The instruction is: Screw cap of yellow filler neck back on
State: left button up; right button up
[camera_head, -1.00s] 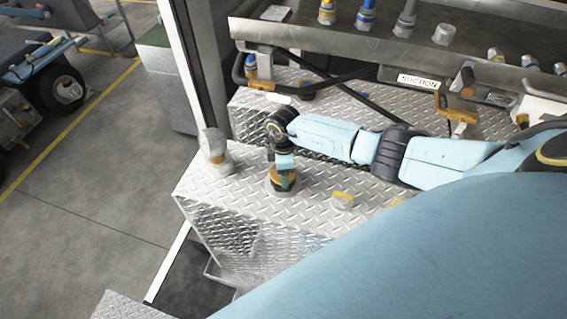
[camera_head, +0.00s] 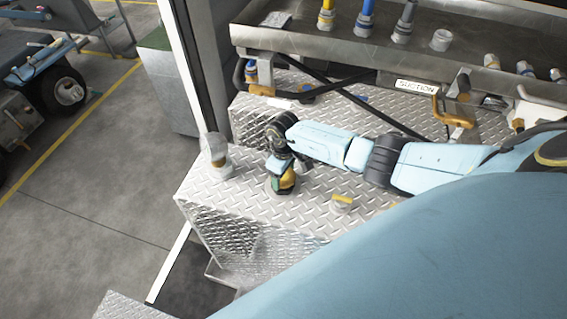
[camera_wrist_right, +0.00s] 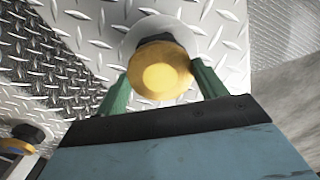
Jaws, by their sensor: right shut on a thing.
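My right gripper (camera_head: 284,178) is low over the diamond-plate tank top (camera_head: 235,190), at a filler neck whose pale round base (camera_head: 282,190) shows under it. In the right wrist view, the yellow cap (camera_wrist_right: 160,72) sits between the two green fingers of the right gripper (camera_wrist_right: 163,82), which is shut on it. A dark part (camera_wrist_right: 155,40) and a pale round flange (camera_wrist_right: 188,38) show behind the cap. Whether the threads are engaged is hidden. My left gripper is not in view.
A pale filler fitting (camera_head: 217,160) stands left of the gripper, and a small yellow-topped fitting (camera_head: 342,202) to its right. Behind are a metal tray (camera_head: 330,48) with several coloured nozzles and an orange-handled valve (camera_head: 455,112). Open floor lies left.

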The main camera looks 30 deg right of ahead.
jog(key=o, duration=1.1)
jog(key=shift+o, duration=0.5)
jog(key=shift+r, duration=0.1)
